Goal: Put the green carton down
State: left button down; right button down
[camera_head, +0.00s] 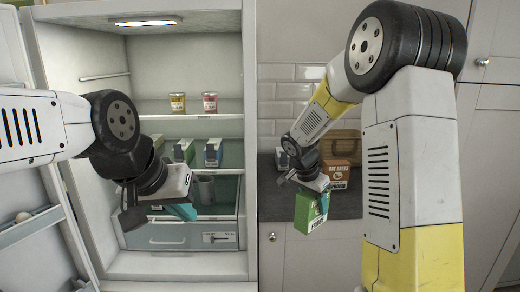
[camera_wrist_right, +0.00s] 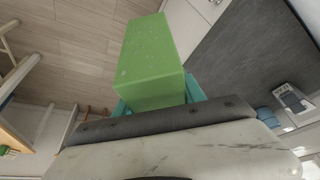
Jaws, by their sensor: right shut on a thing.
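The green carton (camera_head: 309,213) hangs in front of the slate worktop's front edge in the head view, slightly tilted. My right gripper (camera_head: 321,197) is shut on it from above. In the right wrist view the carton (camera_wrist_right: 150,55) sticks out between the teal fingertips, with the floor and the worktop beyond it. The slate worktop (camera_head: 345,206) lies behind the carton, which appears clear of it. My left gripper (camera_head: 181,211) is in front of the open fridge. Its teal fingertips are partly hidden by its own body, so its opening does not show.
An orange-brown carton (camera_head: 336,173) stands on the worktop, with a brown box (camera_head: 346,146) behind it. The fridge (camera_head: 180,262) holds two jars (camera_head: 209,102) and cartons (camera_head: 212,152). Some slate surface is bare in the wrist view.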

aim_at(309, 225)
jog(key=f+n, duration=0.2)
jog(key=f+n+t+y, duration=0.1)
jog(key=n, duration=0.1)
jog(key=a+f+n+y, duration=0.1)
jog(key=f+n, duration=0.1)
jog(key=n, duration=0.1)
jog(key=shift+s+f, duration=0.3)
jog(key=shift+s, duration=0.1)
jog(key=shift+s+a+f+n+t+y, duration=0.1)
jog(key=shift+f+n+t+y, duration=0.15)
jog(key=shift+n, duration=0.35)
jog(key=shift+s+a+f+n+t+y, duration=0.15)
jog(key=shift+f+n+y, duration=0.2)
jog(key=shift+n, duration=0.25)
jog(key=shift+f, duration=0.2)
jog(key=s+f, duration=0.4)
jog(key=f, duration=0.1)
jog(key=shift+s+f, duration=0.3)
jog(key=shift+d, duration=0.1)
